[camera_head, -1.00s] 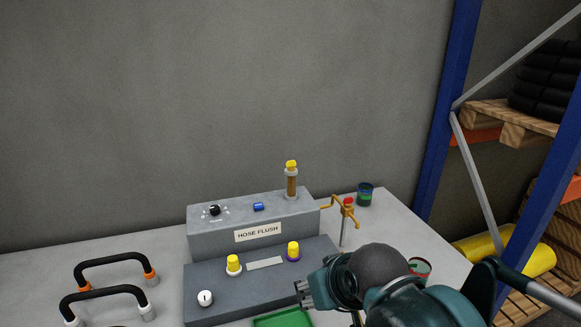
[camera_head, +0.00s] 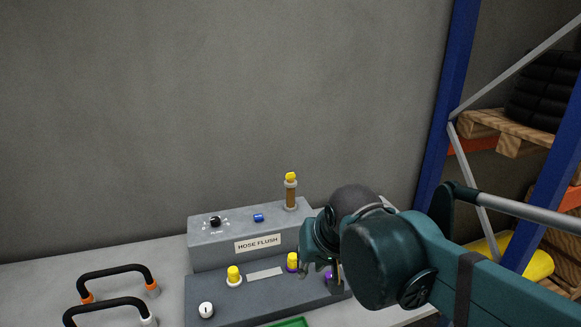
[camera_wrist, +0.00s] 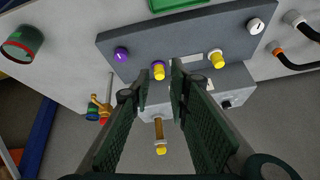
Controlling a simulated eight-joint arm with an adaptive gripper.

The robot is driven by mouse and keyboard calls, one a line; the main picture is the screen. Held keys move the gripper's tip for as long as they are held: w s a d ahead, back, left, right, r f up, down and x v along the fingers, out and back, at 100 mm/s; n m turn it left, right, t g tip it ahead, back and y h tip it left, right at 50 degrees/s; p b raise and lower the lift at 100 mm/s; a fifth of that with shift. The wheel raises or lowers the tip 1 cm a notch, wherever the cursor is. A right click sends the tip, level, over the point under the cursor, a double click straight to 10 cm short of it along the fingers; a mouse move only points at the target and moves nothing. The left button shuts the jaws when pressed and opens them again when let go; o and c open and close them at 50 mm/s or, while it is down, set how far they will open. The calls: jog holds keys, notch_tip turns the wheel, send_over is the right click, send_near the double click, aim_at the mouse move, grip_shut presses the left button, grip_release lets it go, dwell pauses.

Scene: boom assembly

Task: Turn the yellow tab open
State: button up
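Several yellow pieces show on the grey hose flush unit. One yellow knob (camera_head: 292,258) on a purple collar is at the right of the lower panel. Another yellow knob (camera_head: 233,272) on a pale collar is to its left. A yellow cap (camera_head: 291,176) tops the upright brown sight tube. I cannot tell which is the tab. My gripper (camera_wrist: 160,68) is open and empty. In the wrist view the purple-collared knob (camera_wrist: 158,73) appears between its fingertips, with no visible contact; in the head view the gripper (camera_head: 308,270) is just right of that knob.
A purple knob (camera_wrist: 121,54) and a white knob (camera_head: 206,310) sit on the lower panel. An orange valve (camera_wrist: 98,106) stands beside the unit. Black handles (camera_head: 115,270) are at the left. A green tray (camera_head: 288,323) lies in front.

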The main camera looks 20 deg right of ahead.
jog(key=w+d+r+m+g+p, duration=0.1)
jog(key=w+r+m+p, duration=0.3)
jog(key=w+r, duration=0.45)
notch_tip(320, 180, up, 4)
jog(key=r+m+g+p, duration=0.1)
jog(key=m+g+p, duration=0.4)
jog(key=m+p, duration=0.7)
send_over(291, 177)
jog(key=p, duration=0.1)
jog(key=shift+w+f+n, duration=0.15)
jog(key=shift+f+n, duration=0.1)
jog(key=shift+n, duration=0.15)
jog(key=shift+f, duration=0.1)
jog(key=shift+f+p, duration=0.4)
jog(key=shift+f, duration=3.4)
